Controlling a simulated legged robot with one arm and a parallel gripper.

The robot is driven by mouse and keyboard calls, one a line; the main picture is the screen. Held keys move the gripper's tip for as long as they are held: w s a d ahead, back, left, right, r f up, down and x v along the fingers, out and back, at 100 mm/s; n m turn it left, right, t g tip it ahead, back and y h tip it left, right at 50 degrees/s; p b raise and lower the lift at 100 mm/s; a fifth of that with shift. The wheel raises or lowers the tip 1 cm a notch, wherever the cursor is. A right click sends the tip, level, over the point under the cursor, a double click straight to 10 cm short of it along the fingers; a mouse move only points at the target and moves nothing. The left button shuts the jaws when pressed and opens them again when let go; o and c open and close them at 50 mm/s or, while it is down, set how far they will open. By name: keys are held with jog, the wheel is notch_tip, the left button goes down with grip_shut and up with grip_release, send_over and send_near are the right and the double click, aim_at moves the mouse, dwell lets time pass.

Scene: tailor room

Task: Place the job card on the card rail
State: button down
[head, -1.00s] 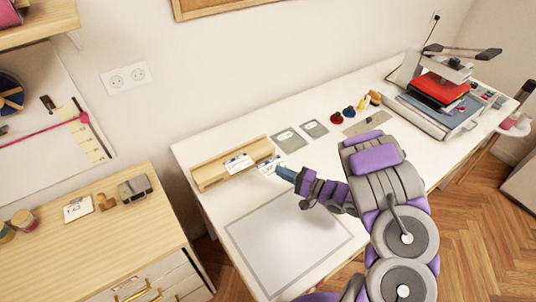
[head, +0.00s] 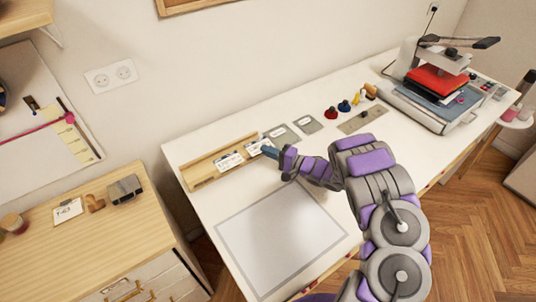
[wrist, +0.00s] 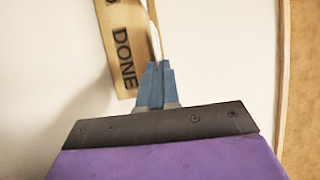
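The card rail (head: 203,174) is a long light-wood strip on the white table against the wall. It also shows in the wrist view (wrist: 126,45), with the word "DONE" on it. One white card (head: 229,161) stands on the rail. My gripper (head: 268,151) is at the rail's right end, its blue fingers (wrist: 156,72) shut on a white job card (head: 254,146). The held card appears edge-on as a thin white strip in the wrist view (wrist: 154,35). It overlaps the rail in the picture; I cannot tell whether it touches it.
Two grey cards (head: 308,124) lie right of the rail. A grey-edged mat (head: 280,240) lies in front. Small coloured items (head: 344,106) and a heat press (head: 440,90) are farther right. A wooden cabinet (head: 85,240) with a T-62 card (head: 68,211) stands left.

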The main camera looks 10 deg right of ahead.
jog(key=shift+a+f, duration=0.25)
jog(key=shift+f, duration=0.15)
jog(key=shift+s+a+r, duration=0.1)
jog(key=shift+a+r, duration=0.05)
jog(key=shift+a, duration=1)
jog(key=c, duration=1.7)
grip_release()
jog(key=shift+d+f, duration=0.2)
jog(key=shift+d, duration=0.05)
jog(key=o, duration=0.3)
jog(key=shift+d, duration=0.6)
jog(key=shift+a+r, duration=0.1)
jog(key=shift+a, duration=0.3)
jog(key=shift+d+r, duration=0.1)
jog(key=p+v, duration=0.1)
jog(key=v, duration=1)
jog(key=shift+w+d+r+p, duration=0.15)
jog(key=shift+w+d+p, duration=0.05)
jog(key=shift+p, duration=0.2)
jog(key=shift+s+d, duration=0.1)
jog(key=shift+s, duration=0.3)
